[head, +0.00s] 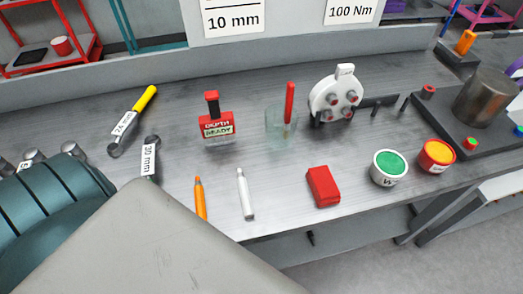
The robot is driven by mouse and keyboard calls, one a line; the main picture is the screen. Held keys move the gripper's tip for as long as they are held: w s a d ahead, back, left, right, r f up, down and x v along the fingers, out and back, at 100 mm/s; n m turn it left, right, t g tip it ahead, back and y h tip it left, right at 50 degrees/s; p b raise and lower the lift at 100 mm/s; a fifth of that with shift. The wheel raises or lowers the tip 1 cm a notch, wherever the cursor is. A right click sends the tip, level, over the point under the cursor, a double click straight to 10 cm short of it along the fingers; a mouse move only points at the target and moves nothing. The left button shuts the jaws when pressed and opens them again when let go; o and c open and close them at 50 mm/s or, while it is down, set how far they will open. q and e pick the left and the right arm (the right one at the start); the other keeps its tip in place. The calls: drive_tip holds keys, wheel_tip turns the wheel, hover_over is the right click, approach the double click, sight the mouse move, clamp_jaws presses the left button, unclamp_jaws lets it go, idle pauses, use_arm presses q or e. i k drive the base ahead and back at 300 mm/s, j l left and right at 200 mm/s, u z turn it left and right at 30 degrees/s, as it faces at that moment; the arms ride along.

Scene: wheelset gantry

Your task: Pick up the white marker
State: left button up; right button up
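The white marker (246,196) lies on the grey workbench (275,215) near its front edge, its narrow tip pointing to the back. An orange marker or pencil (200,199) lies to its left, apart from it, its lower end cut off by a large beige shape in the foreground. A red block (323,187) lies to the marker's right. Neither of my grippers is in view.
A clear cup (281,127) holding a red stick and a red "DEPTH READY" gauge (217,125) stand behind. Two wrenches (150,158) (131,121) lie left. Green-topped (388,167) and orange-topped (437,156) tins stand right. Bench around the marker is clear.

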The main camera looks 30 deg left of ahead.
sight(247, 208)
drive_tip(key=j+u, duration=0.15)
drive_tip(key=u, duration=0.95)
